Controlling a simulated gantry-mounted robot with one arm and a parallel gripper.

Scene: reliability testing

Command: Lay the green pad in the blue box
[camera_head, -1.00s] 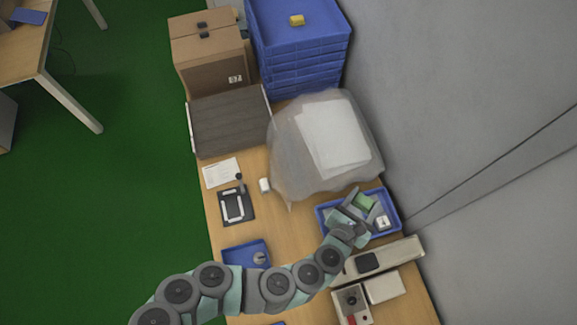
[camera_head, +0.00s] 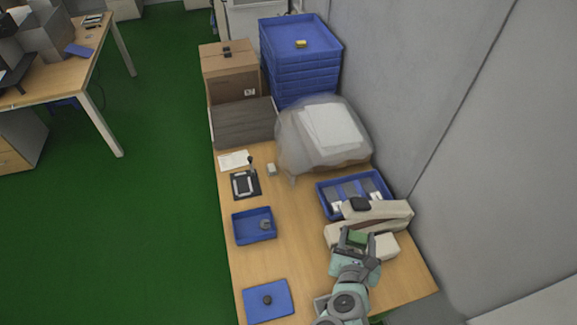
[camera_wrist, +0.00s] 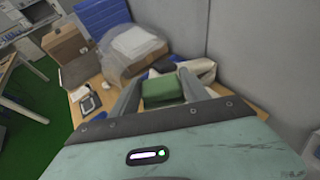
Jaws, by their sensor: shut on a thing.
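My gripper (camera_head: 358,234) is shut on the green pad (camera_head: 358,238) and holds it over the near right of the table, near the beige device. In the wrist view the pad (camera_wrist: 163,91) sits between my two grey fingers. A small open blue box (camera_head: 243,231) stands at the table's left side, with a small grey round thing inside. A larger blue tray (camera_head: 322,199) stands at the back right, beyond the beige device, with grey and white items in it. My gripper is apart from both.
The beige device (camera_head: 395,215) with a black top part lies between my gripper and the large tray. A flat blue tray (camera_head: 280,292) with a dark knob lies at the near left. A plastic-covered bundle (camera_head: 305,153) stands further back. The table's middle is clear.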

